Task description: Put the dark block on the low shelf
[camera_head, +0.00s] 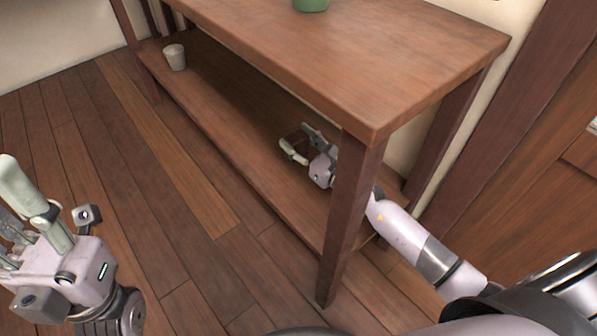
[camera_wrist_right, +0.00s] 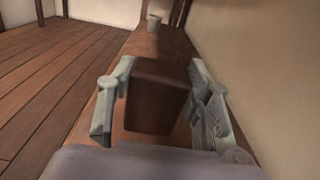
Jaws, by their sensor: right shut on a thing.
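The dark block (camera_wrist_right: 156,96) is a dark brown box between the two fingers of my right gripper (camera_wrist_right: 160,105) in the right wrist view. My right gripper (camera_head: 299,147) is shut on it, over the low shelf (camera_head: 232,121) and under the table top in the head view. The block (camera_head: 296,138) is partly hidden there by the fingers. I cannot tell whether its underside touches the shelf. My left gripper (camera_head: 25,225) is at the left of the head view, over the floor, away from the shelf, with its fingers partly cut off by the frame edge.
A small pale cup (camera_head: 175,57) stands at the far end of the low shelf. A green pot (camera_head: 311,4) is on the table top (camera_head: 340,50). A near table leg (camera_head: 347,220) stands close beside my right arm. The shelf between cup and block is clear.

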